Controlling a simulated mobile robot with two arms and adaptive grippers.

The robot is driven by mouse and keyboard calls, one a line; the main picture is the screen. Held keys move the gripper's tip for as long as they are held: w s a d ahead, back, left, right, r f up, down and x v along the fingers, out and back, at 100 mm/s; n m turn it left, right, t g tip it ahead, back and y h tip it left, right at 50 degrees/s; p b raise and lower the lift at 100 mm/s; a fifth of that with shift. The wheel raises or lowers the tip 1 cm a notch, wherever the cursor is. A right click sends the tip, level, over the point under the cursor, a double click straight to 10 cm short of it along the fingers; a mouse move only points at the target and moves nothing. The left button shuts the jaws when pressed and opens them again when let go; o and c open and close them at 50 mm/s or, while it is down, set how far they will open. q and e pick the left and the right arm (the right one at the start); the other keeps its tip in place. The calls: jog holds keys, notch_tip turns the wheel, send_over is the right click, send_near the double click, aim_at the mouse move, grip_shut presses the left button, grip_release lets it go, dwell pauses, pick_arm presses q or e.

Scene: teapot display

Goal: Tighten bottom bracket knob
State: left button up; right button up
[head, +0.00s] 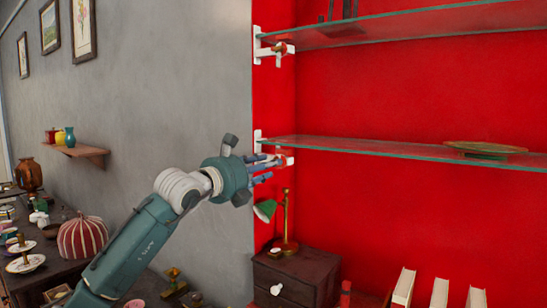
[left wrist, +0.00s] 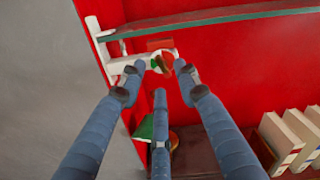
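The bottom bracket (head: 258,139) is white and fixed at the left end of the lower glass shelf (head: 400,152). Its knob is mostly hidden by the fingers in the head view. In the left wrist view the knob (left wrist: 161,63) shows at the end of the white bracket arm (left wrist: 128,65), under the shelf edge. My left gripper (head: 275,168) is beside the bracket. Its blue fingers are spread, with two fingertips either side of the knob and a third below it. I see no clear contact. My right gripper is not in view.
An upper glass shelf (head: 400,27) has a similar bracket with a knob (head: 279,48). A green lamp (head: 266,209) stands on a dark chest (head: 298,273) just below my gripper. A plate (head: 485,148) lies on the lower shelf. White books (head: 440,292) stand at lower right.

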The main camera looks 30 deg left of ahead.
pick_arm(q)
jog(key=w, duration=0.2)
jog(key=w+p, duration=0.1)
jog(key=shift+w+d, duration=0.15)
jog(key=shift+d, duration=0.1)
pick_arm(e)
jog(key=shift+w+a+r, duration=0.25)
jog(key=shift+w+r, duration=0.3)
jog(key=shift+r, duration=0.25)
pick_arm(q)
grip_shut()
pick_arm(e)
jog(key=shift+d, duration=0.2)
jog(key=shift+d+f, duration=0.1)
